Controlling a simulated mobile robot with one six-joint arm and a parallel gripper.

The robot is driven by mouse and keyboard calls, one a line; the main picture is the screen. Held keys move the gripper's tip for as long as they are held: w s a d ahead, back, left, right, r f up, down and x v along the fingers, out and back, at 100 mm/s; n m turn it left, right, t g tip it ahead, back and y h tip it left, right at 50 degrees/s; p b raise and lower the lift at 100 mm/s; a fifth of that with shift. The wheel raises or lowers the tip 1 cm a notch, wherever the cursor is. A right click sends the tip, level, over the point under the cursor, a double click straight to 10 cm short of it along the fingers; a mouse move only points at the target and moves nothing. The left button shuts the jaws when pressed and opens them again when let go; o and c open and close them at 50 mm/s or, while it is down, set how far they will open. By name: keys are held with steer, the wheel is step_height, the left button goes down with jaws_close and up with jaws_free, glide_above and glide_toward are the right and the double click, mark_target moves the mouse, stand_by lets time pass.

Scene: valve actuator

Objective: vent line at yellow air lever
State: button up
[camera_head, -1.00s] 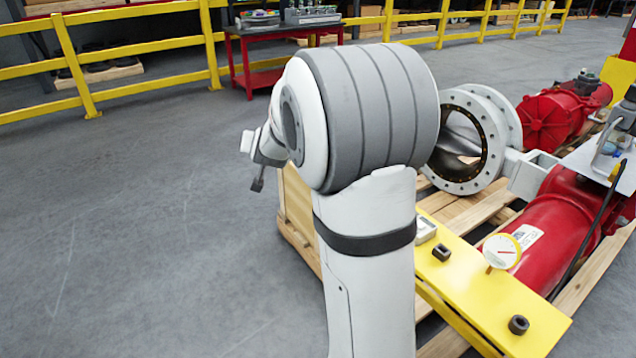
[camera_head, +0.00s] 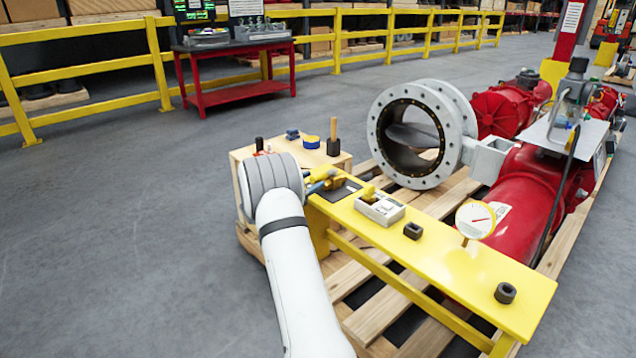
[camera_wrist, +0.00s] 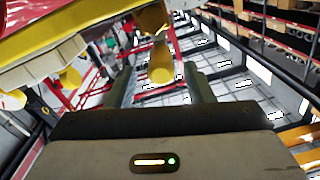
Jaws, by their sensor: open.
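A yellow lever (camera_head: 325,174) is at the far left end of the yellow bench plate (camera_head: 455,265), close behind my arm's end. My gripper (camera_wrist: 160,88) shows in the wrist view with its two dark fingers apart. A yellow rounded part (camera_wrist: 160,68), which looks like the lever's end, appears between the fingers with gaps on both sides. I cannot tell how deep it sits between them. In the head view my arm hides most of the gripper. A white box with a yellow knob (camera_head: 380,208) sits on the bench plate, right of the lever.
A pressure gauge (camera_head: 475,219) stands on the bench plate near two dark sockets. A wooden crate top (camera_head: 345,160) with small tools is behind my arm. The grey flanged valve (camera_head: 385,175) and red actuator (camera_head: 530,200) stand behind the bench. Open floor (camera_head: 110,220) lies left.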

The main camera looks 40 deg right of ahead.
mark_target(320, 176)
steer(key=shift+w+d+b, duration=0.2)
steer(key=shift+d+b, duration=0.05)
steer(key=shift+d, duration=0.9)
steer(key=shift+w+d+b, duration=0.15)
steer(key=shift+d+b, duration=0.1)
steer(key=shift+d, duration=0.9)
jaws_close()
